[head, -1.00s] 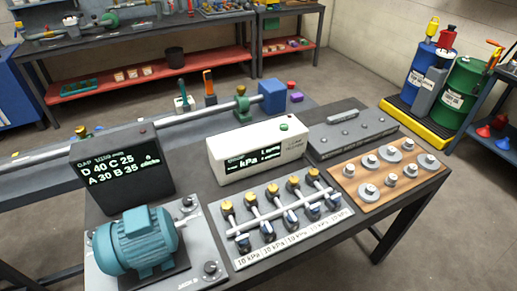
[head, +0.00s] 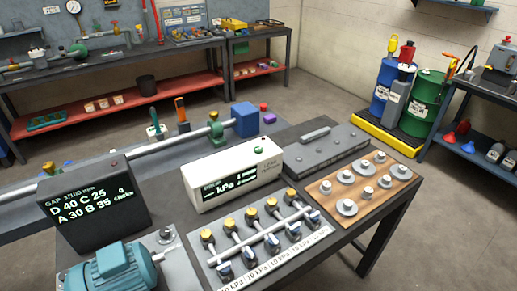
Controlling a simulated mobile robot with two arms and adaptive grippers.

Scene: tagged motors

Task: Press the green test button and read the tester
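The white tester box (head: 233,176) stands on the dark bench, with a lit black display (head: 226,183) on its front that reads "kPa"; the smaller text is too fine to read. The green test button (head: 258,149) sits on the box's top near its right end, with nothing touching it. A row of several yellow-capped valves (head: 253,215) with dark-blue knobs and kPa labels lies in front of the tester. Neither of my grippers is in view.
A black display box (head: 94,198) reads "D 40 C 25, A 30 B 35" and stands behind a teal motor (head: 112,268). A grey lidded block (head: 325,147) and a wooden board (head: 362,188) with metal weights are on the right.

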